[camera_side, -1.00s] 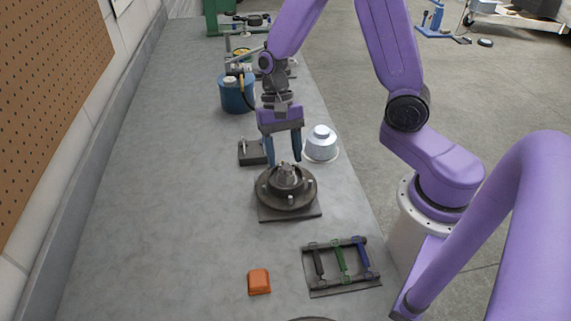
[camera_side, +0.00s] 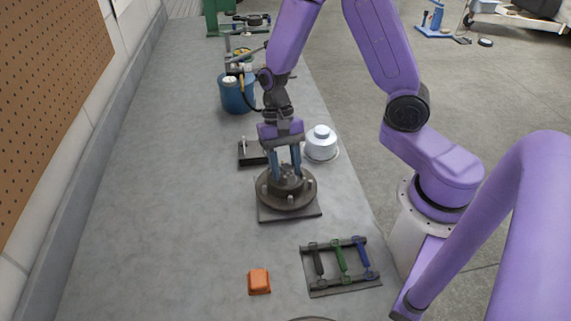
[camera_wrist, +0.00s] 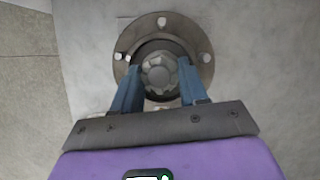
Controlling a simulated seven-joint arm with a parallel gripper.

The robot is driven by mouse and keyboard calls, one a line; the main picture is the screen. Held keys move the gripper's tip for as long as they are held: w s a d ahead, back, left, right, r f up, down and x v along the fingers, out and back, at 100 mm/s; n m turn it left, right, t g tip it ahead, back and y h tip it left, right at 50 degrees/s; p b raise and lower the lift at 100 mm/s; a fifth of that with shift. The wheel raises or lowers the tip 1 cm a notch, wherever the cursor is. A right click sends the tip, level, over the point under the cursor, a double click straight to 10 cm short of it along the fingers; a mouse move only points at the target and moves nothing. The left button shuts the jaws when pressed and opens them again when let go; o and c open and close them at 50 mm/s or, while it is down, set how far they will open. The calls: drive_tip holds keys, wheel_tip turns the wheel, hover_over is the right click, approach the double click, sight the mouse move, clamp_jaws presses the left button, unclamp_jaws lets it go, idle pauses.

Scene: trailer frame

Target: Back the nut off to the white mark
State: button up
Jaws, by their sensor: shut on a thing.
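The round dark metal hub (camera_side: 287,200) stands on a flat plate on the bench, with pale studs around its flange. The nut (camera_wrist: 160,73) sits at the hub's centre, facing the wrist camera. My gripper (camera_side: 287,173) points down over the hub, its two blue fingers on either side of the nut and closed on it. In the wrist view the fingers (camera_wrist: 160,68) reach up from the lower edge to the nut's left and right. Small pale patches show by the nut, but I cannot tell which is the white mark.
A silver cap (camera_side: 321,143) stands close right of my gripper, and a dark block (camera_side: 251,153) close left. A rack of coloured-handled tools (camera_side: 340,266) and an orange piece (camera_side: 259,281) lie nearer the camera. A blue can (camera_side: 237,95) stands behind. The bench's left side is clear.

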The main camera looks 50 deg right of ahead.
drive_tip(key=n+h, duration=0.1)
drive_tip(key=n, duration=0.2)
drive_tip(key=shift+a+n+g, duration=0.1)
drive_tip(key=shift+n+g, duration=0.3)
drive_tip(key=o, duration=0.8)
drive_tip(key=shift+r, duration=0.1)
drive_tip(key=v, duration=1.7)
drive_tip(key=shift+a+r, duration=0.1)
drive_tip(key=shift+r, duration=0.1)
